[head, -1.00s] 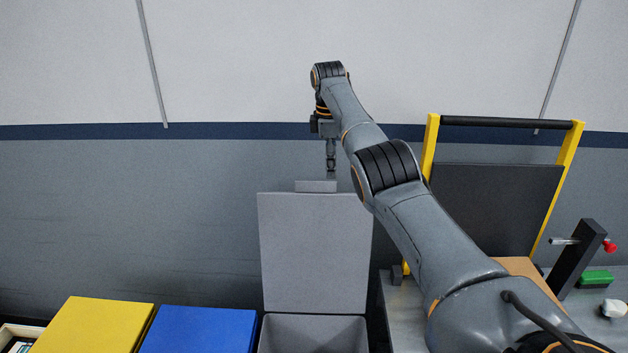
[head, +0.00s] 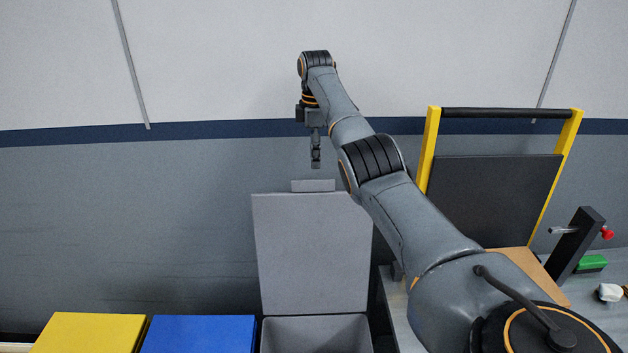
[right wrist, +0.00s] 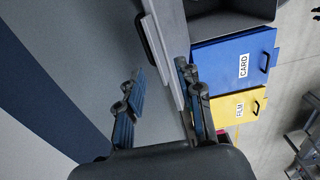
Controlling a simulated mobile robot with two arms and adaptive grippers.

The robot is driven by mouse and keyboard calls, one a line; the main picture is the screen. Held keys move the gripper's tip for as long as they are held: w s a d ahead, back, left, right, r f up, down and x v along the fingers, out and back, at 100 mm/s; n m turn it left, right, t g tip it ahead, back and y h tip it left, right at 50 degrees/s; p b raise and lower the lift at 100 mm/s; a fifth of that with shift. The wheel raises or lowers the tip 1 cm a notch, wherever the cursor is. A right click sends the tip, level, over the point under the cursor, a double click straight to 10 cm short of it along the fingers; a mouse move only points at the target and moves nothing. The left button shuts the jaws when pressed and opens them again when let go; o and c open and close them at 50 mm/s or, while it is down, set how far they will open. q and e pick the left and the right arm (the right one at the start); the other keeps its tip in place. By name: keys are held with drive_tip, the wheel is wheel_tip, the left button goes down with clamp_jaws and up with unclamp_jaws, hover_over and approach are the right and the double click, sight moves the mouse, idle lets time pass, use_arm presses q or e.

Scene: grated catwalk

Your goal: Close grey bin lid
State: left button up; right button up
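The grey bin (head: 318,335) is at the bottom middle of the head view. Its grey lid (head: 312,250) stands raised, upright behind the opening, with a small tab (head: 313,186) on its top edge. My right gripper (head: 316,162) points down just above the tab, with a small gap in the picture. In the right wrist view the fingers of my right gripper (right wrist: 160,80) are spread apart with nothing clamped. The lid (right wrist: 172,35) shows edge-on there, close to the finger on the right; I cannot tell if they touch. My left gripper is out of view.
A blue lid (head: 198,333) and a yellow lid (head: 90,332) lie closed to the left. A bench (head: 400,318) on the right carries a black panel in a yellow frame (head: 430,150) and a green block (head: 592,263). A wall (head: 150,220) stands behind.

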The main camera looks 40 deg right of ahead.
sight(313, 181)
drive_tip(key=f+p, duration=0.1)
drive_tip(key=f, duration=0.3)
drive_tip(key=shift+w, duration=0.2)
drive_tip(key=shift+w+f+p, duration=0.25)
drive_tip(key=shift+f+p, duration=0.2)
drive_tip(key=shift+f, duration=0.5)
wheel_tip(313, 181, down, 3)
drive_tip(key=shift+p, duration=0.4)
drive_tip(key=shift+f, duration=0.15)
drive_tip(key=shift+c, duration=1.3)
clamp_jaws()
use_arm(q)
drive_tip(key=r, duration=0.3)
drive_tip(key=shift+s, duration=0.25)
